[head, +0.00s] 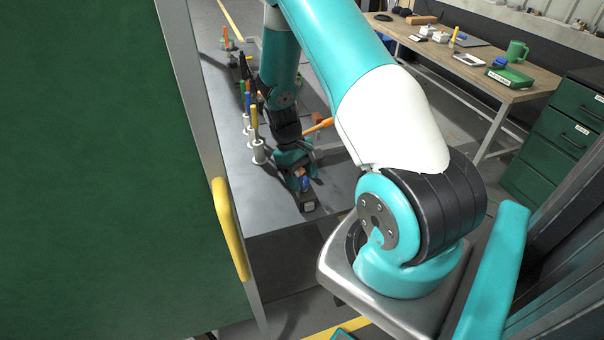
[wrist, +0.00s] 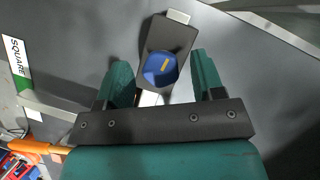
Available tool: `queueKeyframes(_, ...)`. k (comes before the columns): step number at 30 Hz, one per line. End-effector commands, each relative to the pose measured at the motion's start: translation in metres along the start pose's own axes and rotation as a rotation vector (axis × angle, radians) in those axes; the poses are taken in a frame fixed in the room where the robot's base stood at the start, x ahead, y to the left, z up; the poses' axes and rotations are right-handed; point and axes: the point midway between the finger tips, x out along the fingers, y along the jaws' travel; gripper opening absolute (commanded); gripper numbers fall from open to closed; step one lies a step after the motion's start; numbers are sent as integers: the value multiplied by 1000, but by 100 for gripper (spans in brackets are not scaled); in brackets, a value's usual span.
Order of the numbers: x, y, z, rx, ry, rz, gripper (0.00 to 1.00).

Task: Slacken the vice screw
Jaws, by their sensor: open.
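A small dark block with a pale metal end (wrist: 179,17) lies on the grey bench top in the wrist view. It carries a round blue knob (wrist: 158,71) with a yellow line across it; this looks like the vice screw. In the wrist view my gripper (wrist: 161,74) is open, with one teal finger on each side of the block and clear gaps to the knob. Its height above the knob is hard to tell.
Several upright tools in pale holders (head: 258,152) stand left of my arm. An orange handle (head: 319,126) lies close behind my gripper. A green panel with a yellow handle (head: 230,228) borders the bench (head: 285,222) on the left. A wooden table (head: 488,90) stands back right.

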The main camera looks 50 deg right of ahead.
Motion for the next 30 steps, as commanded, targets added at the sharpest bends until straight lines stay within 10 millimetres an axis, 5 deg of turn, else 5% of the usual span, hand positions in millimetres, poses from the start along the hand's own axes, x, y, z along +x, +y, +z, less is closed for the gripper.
queueKeyframes(7,-22,0,-2,0,6,3,62)
queueKeyframes(21,-137,0,-2,-1,5,2,62)
queueKeyframes(30,-172,0,0,0,1,0,62)
